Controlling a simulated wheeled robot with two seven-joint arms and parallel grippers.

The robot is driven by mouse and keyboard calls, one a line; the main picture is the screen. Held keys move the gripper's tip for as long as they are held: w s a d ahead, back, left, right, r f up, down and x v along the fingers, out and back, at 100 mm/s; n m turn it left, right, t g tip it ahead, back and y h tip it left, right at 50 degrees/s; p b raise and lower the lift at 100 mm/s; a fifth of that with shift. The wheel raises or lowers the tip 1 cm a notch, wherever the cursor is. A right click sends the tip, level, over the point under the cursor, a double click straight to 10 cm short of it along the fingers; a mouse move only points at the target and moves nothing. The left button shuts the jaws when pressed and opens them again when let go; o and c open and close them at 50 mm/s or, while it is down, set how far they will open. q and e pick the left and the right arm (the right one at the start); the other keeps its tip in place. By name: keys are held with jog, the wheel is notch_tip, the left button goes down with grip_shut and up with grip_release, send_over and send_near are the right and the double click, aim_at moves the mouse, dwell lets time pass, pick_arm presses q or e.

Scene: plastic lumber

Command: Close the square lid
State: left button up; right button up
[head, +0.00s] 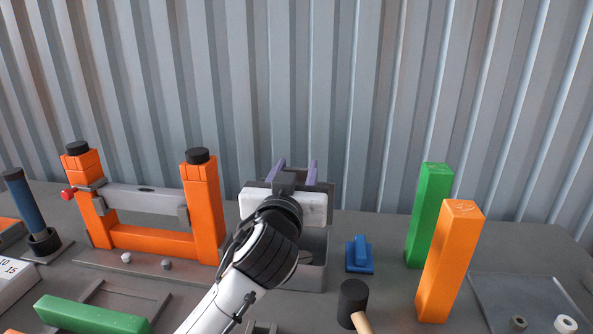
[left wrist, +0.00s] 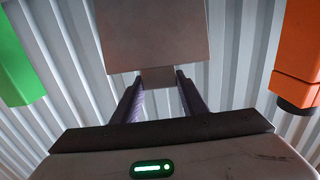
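The square lid (left wrist: 158,30) is a grey panel with a small tab (left wrist: 158,78) on its edge in the left wrist view, which is upside down. In the head view the lid (head: 325,187) stands raised behind my left gripper, mostly hidden. The grey box (head: 316,278) below it is partly covered by my left arm. My left gripper (head: 298,163) is open, its two purple fingers apart. In the left wrist view the fingertips (left wrist: 164,75) appear on either side of the tab; contact cannot be told. My right gripper is not in view.
An orange frame (head: 203,215) with black caps stands left of the box. A blue block (head: 359,257) and a mallet (head: 353,300) lie right of it. Green (head: 428,215) and orange (head: 449,265) posts stand farther right. A corrugated metal wall (head: 380,100) rises behind.

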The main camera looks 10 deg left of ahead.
pick_arm(q)
jog(key=o, duration=0.4)
jog(key=s, duration=1)
jog(key=shift+b, duration=0.45)
jog(key=shift+s, duration=0.1)
